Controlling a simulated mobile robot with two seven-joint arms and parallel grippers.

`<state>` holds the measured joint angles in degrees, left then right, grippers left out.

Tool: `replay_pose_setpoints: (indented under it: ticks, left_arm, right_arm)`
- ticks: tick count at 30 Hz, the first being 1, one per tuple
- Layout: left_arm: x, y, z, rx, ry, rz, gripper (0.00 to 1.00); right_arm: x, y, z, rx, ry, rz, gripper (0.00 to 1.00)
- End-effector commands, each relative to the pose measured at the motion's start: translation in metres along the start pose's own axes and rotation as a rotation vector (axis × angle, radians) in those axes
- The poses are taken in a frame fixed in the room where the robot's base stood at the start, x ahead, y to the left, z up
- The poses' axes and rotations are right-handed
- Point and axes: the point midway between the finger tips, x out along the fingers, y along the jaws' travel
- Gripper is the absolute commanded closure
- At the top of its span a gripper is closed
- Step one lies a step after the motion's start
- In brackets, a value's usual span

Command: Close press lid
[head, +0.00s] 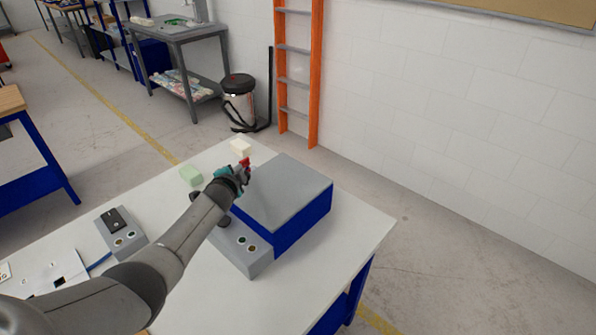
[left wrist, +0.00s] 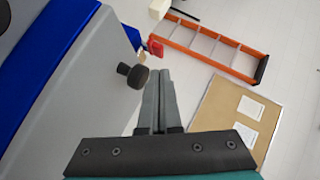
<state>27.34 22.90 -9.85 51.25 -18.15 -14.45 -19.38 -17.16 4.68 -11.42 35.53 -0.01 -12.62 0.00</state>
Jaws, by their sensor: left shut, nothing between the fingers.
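The press (head: 300,231) is a blue box with a flat grey top (head: 290,190) on the white table. Its top looks level in the head view; I cannot make out a gap under it. My left gripper (head: 245,171) is at the top's left corner, and its fingers are shut and empty in the left wrist view (left wrist: 158,92). A black knob (left wrist: 133,75) on a grey surface (left wrist: 75,105) is just left of the fingers there, apparently apart from them. A red part (left wrist: 155,48) shows beyond the fingertips. My forearm hides some of the press's left side. My right gripper is not seen.
A grey button panel (head: 253,257) adjoins the press's front. Pale green (head: 191,175) and cream (head: 241,147) foam blocks lie at the table's back. A small control box (head: 121,234) is at left. The table's right front (head: 320,270) is clear.

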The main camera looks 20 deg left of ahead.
Motion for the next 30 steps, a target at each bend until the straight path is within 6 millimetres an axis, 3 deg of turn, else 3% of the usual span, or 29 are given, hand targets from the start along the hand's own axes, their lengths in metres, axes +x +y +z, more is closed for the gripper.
replay_pose_setpoints:
  ticks: [11,22,30]
  left_arm:
    - [-0.002,-0.005,-0.002,0.001,0.000,0.000,1.00]
    - [-0.016,-0.042,-0.014,0.000,-0.001,-0.001,1.00]
    - [-0.046,-0.063,-0.002,0.003,-0.002,-0.001,1.00]
  right_arm:
    - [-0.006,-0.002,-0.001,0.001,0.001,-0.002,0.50]
    - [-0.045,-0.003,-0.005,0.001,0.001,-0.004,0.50]
    - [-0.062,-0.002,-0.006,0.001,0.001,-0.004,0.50]
